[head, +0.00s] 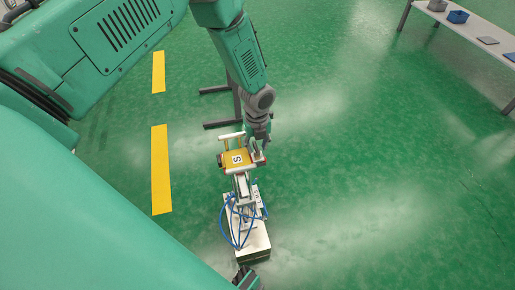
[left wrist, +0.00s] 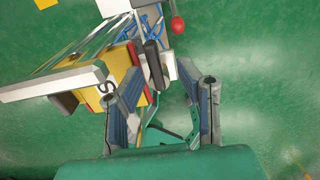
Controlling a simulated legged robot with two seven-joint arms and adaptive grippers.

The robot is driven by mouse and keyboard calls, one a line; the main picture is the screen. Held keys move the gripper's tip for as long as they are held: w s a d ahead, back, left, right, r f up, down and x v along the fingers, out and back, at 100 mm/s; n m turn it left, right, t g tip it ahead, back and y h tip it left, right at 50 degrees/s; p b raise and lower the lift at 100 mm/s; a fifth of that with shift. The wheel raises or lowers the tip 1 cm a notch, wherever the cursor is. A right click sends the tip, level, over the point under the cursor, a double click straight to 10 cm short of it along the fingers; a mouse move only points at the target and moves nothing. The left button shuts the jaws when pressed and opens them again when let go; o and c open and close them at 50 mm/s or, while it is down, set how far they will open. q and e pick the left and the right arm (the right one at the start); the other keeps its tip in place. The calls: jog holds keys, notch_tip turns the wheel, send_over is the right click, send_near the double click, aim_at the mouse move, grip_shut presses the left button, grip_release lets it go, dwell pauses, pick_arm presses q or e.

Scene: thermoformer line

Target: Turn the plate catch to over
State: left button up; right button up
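My left gripper (head: 260,148) is at the right side of the plate. In the left wrist view my left gripper (left wrist: 158,76) is open, its two fingers on either side of the dark piece; I cannot tell whether they touch it. A dark fingered end, seemingly my right gripper (head: 247,279), shows at the bottom edge.
The stand has a white base box (head: 252,240) with blue hoses (head: 232,222) around its post. A red knob (left wrist: 178,25) hangs near the plate. A table (head: 470,26) with bins stands at the far right. The green floor right of the stand is clear.

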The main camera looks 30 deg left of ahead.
pick_arm(q)
jog(key=shift+a+f, duration=0.4)
jog(key=shift+f, duration=0.05)
jog(key=shift+d+r, duration=0.1)
jog(key=shift+d, duration=0.15)
grip_shut()
pick_arm(e)
jog(key=shift+a, duration=0.1)
jog(key=shift+a+r, duration=0.15)
pick_arm(q)
jog(key=shift+a+n, duration=0.1)
jog(key=shift+n, duration=0.4)
jog(key=n, duration=0.2)
jog(key=n+p, duration=0.1)
jog(key=n, duration=0.1)
jog(key=n+p, duration=0.1)
jog(key=shift+s+a+n, duration=0.1)
jog(key=shift+s+n, duration=0.25)
jog(key=shift+n, duration=0.05)
jog(key=n, duration=0.1)
jog(key=n+p, duration=0.1)
jog(key=n, duration=0.3)
jog(key=shift+s+p, duration=0.25)
jog(key=shift+p, duration=0.15)
jog(key=n+p, duration=0.1)
jog(key=n, duration=0.5)
jog(key=shift+s, duration=0.2)
pick_arm(e)
notch_tip(320, 180, up, 4)
jog(key=shift+r, duration=0.2)
